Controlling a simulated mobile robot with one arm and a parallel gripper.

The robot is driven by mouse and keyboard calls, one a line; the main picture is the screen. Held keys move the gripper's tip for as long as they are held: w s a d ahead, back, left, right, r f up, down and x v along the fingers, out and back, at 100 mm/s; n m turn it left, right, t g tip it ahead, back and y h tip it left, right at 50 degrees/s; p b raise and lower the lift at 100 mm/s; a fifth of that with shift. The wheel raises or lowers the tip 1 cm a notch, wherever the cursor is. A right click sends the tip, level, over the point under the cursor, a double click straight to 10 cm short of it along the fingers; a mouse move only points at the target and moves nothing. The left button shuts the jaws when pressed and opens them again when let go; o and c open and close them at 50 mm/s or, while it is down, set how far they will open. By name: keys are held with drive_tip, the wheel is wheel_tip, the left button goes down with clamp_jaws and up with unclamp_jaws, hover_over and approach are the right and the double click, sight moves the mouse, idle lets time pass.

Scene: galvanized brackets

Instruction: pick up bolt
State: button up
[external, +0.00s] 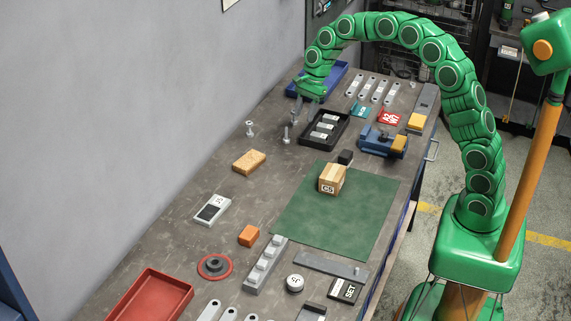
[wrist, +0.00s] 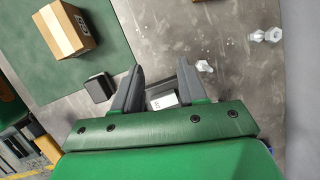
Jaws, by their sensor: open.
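Two silvery bolts stand upright on the grey workbench in the external view. One bolt (external: 286,134) is just in front of and left of my gripper (external: 305,112); the other bolt (external: 250,128) is farther left. The wrist view shows a pale bolt (wrist: 205,66) close beside the right fingertip and a larger-looking one (wrist: 268,35) at the upper right. My gripper (wrist: 160,82) is open, above the bench by the black tray, with nothing held between its fingers.
The black tray (external: 304,138) with metal parts lies right of the nearer bolt. A wooden block (external: 249,162), a green mat (external: 345,225) with a cardboard box (external: 332,179), a black cube (external: 346,157) and a blue vise (external: 376,146) are nearby. Bench space around the bolts is clear.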

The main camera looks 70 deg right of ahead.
sight(286, 129)
drive_tip(key=w+d+f+m+t, duration=0.1)
drive_tip(key=w+d+f+m, duration=0.35)
drive_tip(key=w+d, duration=0.2)
drive_tip(key=shift+w+d+x, duration=0.15)
drive_tip(key=shift+x, duration=2)
drive_tip(key=shift+w+d+x, duration=0.1)
drive_tip(key=shift+x, duration=2.1)
drive_tip(key=shift+c, duration=0.4)
clamp_jaws()
